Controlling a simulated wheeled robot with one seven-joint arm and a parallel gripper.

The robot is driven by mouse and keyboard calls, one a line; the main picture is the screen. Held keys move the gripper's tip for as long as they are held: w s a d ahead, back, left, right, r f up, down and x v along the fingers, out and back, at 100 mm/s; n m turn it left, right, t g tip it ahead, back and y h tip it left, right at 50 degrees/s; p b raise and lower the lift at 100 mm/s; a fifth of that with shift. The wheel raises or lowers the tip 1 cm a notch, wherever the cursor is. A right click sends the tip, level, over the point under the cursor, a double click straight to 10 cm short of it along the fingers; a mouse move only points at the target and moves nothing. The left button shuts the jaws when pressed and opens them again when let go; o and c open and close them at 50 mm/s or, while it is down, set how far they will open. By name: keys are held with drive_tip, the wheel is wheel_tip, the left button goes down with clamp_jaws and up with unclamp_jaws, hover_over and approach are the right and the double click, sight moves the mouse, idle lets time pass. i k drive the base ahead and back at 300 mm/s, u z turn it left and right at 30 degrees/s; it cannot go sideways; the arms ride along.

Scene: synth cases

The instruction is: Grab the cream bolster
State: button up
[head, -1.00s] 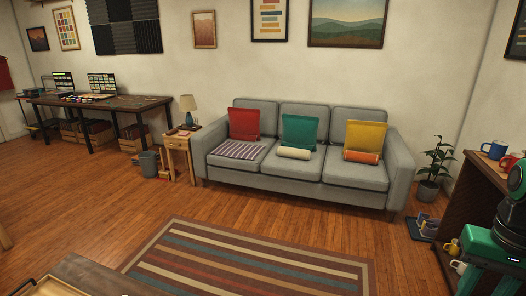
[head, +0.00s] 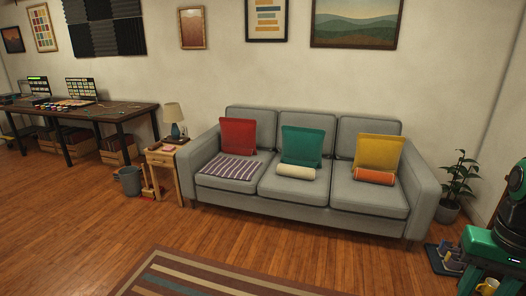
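The cream bolster (head: 296,171) lies on the middle seat of the grey sofa (head: 300,208), in front of a teal cushion (head: 303,143). It is a short roll lying on its side, with nothing on top of it. An orange bolster (head: 374,176) lies on the right seat in front of a yellow cushion (head: 379,152). A red cushion (head: 238,134) and a folded striped cloth (head: 230,167) are on the left seat. A green and black part of my arm shows at the right edge; my gripper is not in view.
A striped rug (head: 190,275) lies on the wooden floor before the sofa. A side table (head: 164,160) with a lamp and a bucket (head: 130,180) stand left of the sofa. A potted plant (head: 457,185) and a low dark tray (head: 443,258) are at the right.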

sight(304, 173)
drive_tip(key=z, duration=0.05)
drive_tip(key=i, duration=3.1)
drive_tip(key=u, duration=2.15)
drive_tip(key=i, duration=0.8)
drive_tip(key=z, duration=1.3)
